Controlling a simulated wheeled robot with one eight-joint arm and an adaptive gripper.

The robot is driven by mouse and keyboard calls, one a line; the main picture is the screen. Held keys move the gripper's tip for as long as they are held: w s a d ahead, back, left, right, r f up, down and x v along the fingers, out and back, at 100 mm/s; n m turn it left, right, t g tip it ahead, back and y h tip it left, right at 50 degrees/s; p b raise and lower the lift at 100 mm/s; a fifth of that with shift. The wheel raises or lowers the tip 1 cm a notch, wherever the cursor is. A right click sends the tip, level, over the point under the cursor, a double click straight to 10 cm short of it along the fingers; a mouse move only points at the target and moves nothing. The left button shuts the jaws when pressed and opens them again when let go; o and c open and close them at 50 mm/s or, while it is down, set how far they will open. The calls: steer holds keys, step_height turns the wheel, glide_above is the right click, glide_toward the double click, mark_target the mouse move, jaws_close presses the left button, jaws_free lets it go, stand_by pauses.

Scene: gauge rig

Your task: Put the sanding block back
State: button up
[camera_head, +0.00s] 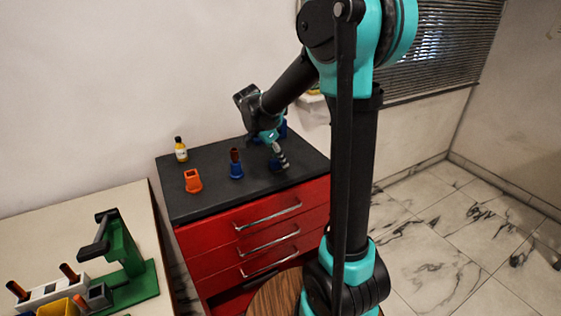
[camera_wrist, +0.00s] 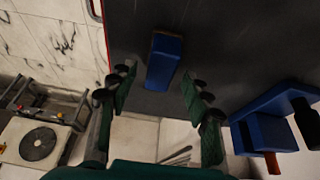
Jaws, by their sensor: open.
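A blue block (camera_wrist: 164,62) stands on the dark worktop between the spread fingers of my gripper (camera_wrist: 158,92) in the wrist view. It looks like the sanding block, but I cannot be sure. The fingers are open on either side of it and do not visibly touch it. In the head view my gripper (camera_head: 279,158) is low over the right part of the worktop, and a bit of blue shows beside its fingers. The arm hides part of that area.
The red drawer cabinet's dark top (camera_head: 215,198) also bears an orange holder (camera_head: 193,181), a blue holder (camera_head: 236,171) with a brown piece and a yellow bottle (camera_head: 180,150). A blue fixture (camera_wrist: 268,131) stands right of my fingers. A green stand (camera_head: 125,255) is on the left table.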

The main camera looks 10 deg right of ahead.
steer(key=v, duration=1)
steer(key=s+d+f+n+t+y, duration=0.1)
steer(key=s+d+f+n+y, duration=0.1)
steer(key=s+f+n, duration=0.5)
steer(key=s+d+f+n+t+y, duration=0.1)
steer(key=s+d+f+n, duration=0.4)
steer(key=s+f, duration=0.5)
steer(key=s+n+y, duration=0.1)
steer(key=s+n, duration=0.1)
steer(key=s, duration=0.2)
steer(key=shift+d+f+t, duration=0.3)
steer(key=shift+t, duration=0.1)
steer(key=shift+w, duration=0.1)
steer(key=shift+c, duration=0.4)
